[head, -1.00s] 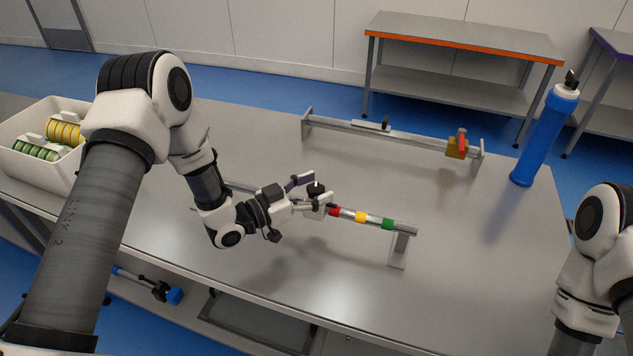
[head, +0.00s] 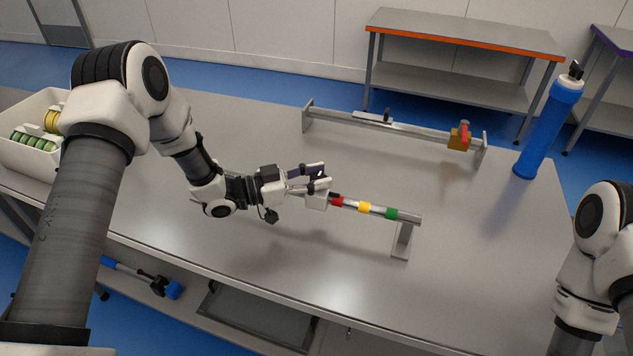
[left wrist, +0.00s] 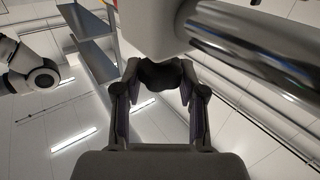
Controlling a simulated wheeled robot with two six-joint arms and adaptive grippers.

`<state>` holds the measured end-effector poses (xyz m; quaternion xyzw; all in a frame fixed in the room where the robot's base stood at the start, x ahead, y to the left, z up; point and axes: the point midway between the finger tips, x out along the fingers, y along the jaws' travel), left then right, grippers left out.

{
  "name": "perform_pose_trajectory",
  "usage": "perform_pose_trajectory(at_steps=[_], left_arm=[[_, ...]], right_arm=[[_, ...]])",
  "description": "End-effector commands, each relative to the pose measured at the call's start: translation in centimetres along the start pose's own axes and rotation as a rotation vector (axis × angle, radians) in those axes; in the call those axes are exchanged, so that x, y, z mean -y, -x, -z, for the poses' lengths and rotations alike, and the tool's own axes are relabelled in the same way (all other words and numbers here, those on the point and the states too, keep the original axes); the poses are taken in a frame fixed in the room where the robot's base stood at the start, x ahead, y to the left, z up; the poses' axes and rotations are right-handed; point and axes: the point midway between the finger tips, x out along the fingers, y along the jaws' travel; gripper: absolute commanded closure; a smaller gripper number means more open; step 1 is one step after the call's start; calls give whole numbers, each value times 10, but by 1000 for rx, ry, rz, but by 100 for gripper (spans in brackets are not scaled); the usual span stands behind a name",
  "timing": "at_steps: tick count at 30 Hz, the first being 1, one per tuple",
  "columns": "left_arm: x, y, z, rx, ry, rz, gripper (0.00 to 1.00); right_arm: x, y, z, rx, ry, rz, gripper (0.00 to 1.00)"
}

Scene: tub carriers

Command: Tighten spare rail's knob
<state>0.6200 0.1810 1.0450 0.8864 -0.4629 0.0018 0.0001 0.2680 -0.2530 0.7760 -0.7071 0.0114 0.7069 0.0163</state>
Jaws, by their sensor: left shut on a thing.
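The near rail (head: 405,217) is a shiny metal bar with red, yellow and green bands on a grey post. A light grey carriage block (head: 317,200) sits on it left of the red band. My left gripper (head: 313,180) is at this block, its fingers shut on a black knob. The knob is mostly hidden in the head view. In the left wrist view the black knob (left wrist: 165,73) shows between the fingertips, against the pale block and beside the shiny bar. My right arm shows at the right edge; its gripper is out of view.
A far rail (head: 420,133) carries a pale slider and a brown block (head: 459,138) with a red lever. A blue cylinder (head: 545,130) stands at the right. A white tub (head: 27,160) with green and yellow discs is at the left.

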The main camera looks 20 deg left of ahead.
Motion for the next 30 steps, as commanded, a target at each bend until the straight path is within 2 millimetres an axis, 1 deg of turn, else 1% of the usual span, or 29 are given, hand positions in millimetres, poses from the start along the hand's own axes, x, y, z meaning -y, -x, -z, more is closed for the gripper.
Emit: perform_pose_trajectory(at_steps=[1,10,11,12,13,20,23,26,29,30], left_arm=[[0,0,-3,3,0,-16,95],[-1,0,-2,6,3,-28,94],[-1,0,-2,6,3,-28,49],[-1,0,-2,6,3,-28,35],[-1,0,-2,5,3,-28,33],[0,0,-1,4,2,-27,33],[0,3,-1,3,2,-26,33],[2,16,0,2,3,-22,33],[2,38,0,1,5,-19,33],[3,48,0,0,4,-18,33]], right_arm=[[0,-3,0,0,0,0,25],[0,-2,0,0,0,0,25],[0,-2,0,0,0,0,25],[0,-2,0,0,0,0,25],[0,-2,0,0,0,0,25],[0,-2,0,0,0,0,25],[0,-2,0,0,-1,0,25],[0,-2,0,0,0,0,25],[0,-2,0,0,0,0,25],[0,-2,0,0,0,0,25]])
